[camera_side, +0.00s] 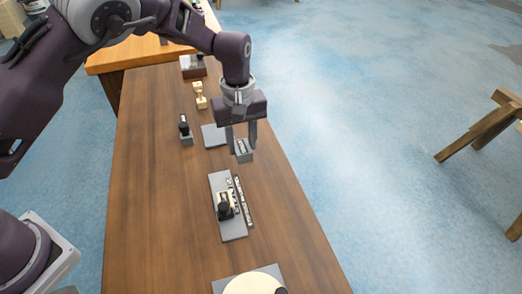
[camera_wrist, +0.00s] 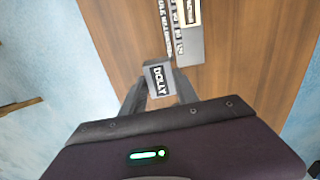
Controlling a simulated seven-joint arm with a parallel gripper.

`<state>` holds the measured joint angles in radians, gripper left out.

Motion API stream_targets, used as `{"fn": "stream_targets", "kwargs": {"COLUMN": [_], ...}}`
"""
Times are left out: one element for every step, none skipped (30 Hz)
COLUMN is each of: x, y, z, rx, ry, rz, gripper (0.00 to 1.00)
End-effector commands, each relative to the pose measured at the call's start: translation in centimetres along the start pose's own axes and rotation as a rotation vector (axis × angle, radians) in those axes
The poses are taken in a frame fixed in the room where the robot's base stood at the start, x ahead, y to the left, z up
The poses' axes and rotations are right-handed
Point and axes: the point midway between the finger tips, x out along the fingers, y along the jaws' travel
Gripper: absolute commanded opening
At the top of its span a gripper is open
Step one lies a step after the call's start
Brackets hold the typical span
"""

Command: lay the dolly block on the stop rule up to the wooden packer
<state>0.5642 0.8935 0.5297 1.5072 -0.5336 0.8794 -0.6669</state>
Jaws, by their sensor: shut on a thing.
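My gripper (camera_side: 241,142) is shut on the dolly block (camera_side: 244,152), a small grey block held above the bench. In the wrist view the block (camera_wrist: 159,80) shows its white "DOLLY" label between the fingertips (camera_wrist: 160,86). A long grey plate (camera_side: 234,230) lies on the bench, nearer the side camera than the gripper. A dark lettered strip (camera_side: 243,203) runs along its right side; I cannot tell which of these is the stop rule. A pale piece with a black knob (camera_side: 225,207) sits on the plate and looks like the wooden packer; it shows in the wrist view (camera_wrist: 188,11).
A grey square plate (camera_side: 213,136) lies left of the gripper. A black-knobbed block (camera_side: 186,131), a pale wooden piece (camera_side: 200,96) and a box-like item (camera_side: 192,67) stand farther back. A pale disc (camera_side: 252,284) lies at the near end. The bench's right side is clear.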

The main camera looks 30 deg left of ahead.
Motion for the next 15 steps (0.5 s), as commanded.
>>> {"fn": "stream_targets", "kwargs": {"x": [-0.7, -0.9, -1.2, -1.4, -1.5, -1.6, -1.6, -1.7, -1.6, -1.5, -1.3, -0.9, -0.7, -0.3, 0.2], "y": [-1.5, -2.4, -3.6, -4.3, -5.0, -5.7, -6.2, -6.5, -6.7, -6.8, -6.9, -6.9, -6.9, -6.9, -6.9], "z": [0.4, 0.7, 1.0, 1.2, 1.5, 1.8, 2.0, 2.1, 2.2, 2.2, 2.3, 2.3, 2.3, 2.3, 2.3], "rx": [-0.001, 0.001, 0.005, 0.009, 0.013, 0.017, 0.020, 0.023, 0.025, 0.026, 0.027, 0.027, 0.027, 0.027, 0.027], "ry": [-0.004, -0.004, -0.004, -0.004, -0.005, -0.006, -0.006, -0.006, -0.006, -0.006, -0.006, -0.006, -0.006, -0.006, -0.007], "rz": [0.003, 0.002, 0.002, 0.001, -0.001, -0.001, -0.002, -0.002, -0.003, -0.004, -0.004, -0.005, -0.006, -0.006, -0.006], "gripper": [0.00, 0.00, 0.00, 0.00, 0.00, 0.00, 0.00, 0.00, 0.00, 0.00, 0.00, 0.00, 0.00, 0.00, 0.00]}}
